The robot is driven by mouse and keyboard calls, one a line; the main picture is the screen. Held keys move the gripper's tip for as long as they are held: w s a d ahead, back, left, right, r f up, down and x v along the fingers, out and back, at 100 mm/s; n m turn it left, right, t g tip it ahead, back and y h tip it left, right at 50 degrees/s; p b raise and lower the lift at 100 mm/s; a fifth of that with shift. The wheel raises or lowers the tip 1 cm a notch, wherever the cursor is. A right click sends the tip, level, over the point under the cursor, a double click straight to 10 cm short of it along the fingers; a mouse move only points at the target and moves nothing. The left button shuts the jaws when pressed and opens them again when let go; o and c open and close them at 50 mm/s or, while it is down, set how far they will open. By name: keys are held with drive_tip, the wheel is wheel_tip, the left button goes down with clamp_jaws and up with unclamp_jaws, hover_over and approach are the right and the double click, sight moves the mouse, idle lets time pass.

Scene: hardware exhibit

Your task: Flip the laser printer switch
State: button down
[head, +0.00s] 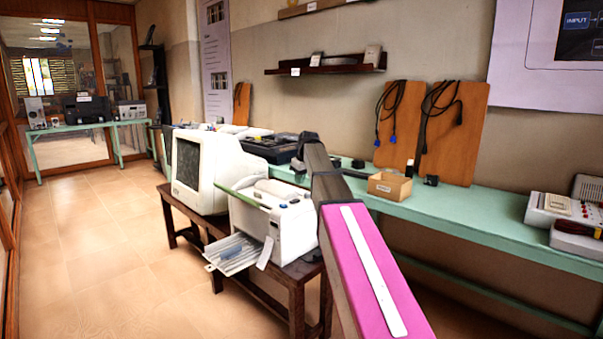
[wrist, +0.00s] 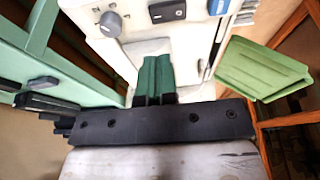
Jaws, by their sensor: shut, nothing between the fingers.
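The laser printer (head: 278,222) is a white box with a green flap and a low paper tray, standing on a dark wooden table. In the wrist view its white body (wrist: 128,62) fills the top middle. A black switch (wrist: 167,10) sits in its face at the top edge, beside a round grey knob (wrist: 110,24). My gripper (wrist: 153,62) shows its green-padded fingers closed together with nothing between them, pointing at the printer just below the switch in the picture. Contact cannot be told. In the head view my arm hides the gripper.
A beige CRT monitor (head: 205,172) stands left of the printer on the same dark table (head: 290,282). A long green bench (head: 470,218) runs behind, with a small cardboard box (head: 390,187). The tiled floor (head: 110,245) at left is clear.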

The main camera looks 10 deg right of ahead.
sight(297, 200)
drive_tip(key=x, duration=0.4)
drive_tip(key=s+x, duration=0.1)
drive_tip(key=x, duration=0.2)
drive_tip(key=shift+d+f, duration=0.3)
drive_tip(key=shift+d, duration=0.05)
drive_tip(key=shift+f, duration=0.2)
drive_tip(key=shift+s+a+r, duration=0.3)
drive_tip(key=shift+s+a, duration=0.05)
drive_tip(key=shift+a, duration=0.25)
drive_tip(key=shift+r, duration=0.15)
drive_tip(key=shift+w+r, duration=0.1)
drive_tip(key=shift+r, duration=0.25)
drive_tip(key=d+r, duration=0.3)
drive_tip(key=r, duration=0.9)
drive_tip(key=shift+s+d+r, duration=0.2)
drive_tip(key=shift+s+d, duration=0.2)
drive_tip(key=shift+s, duration=0.1)
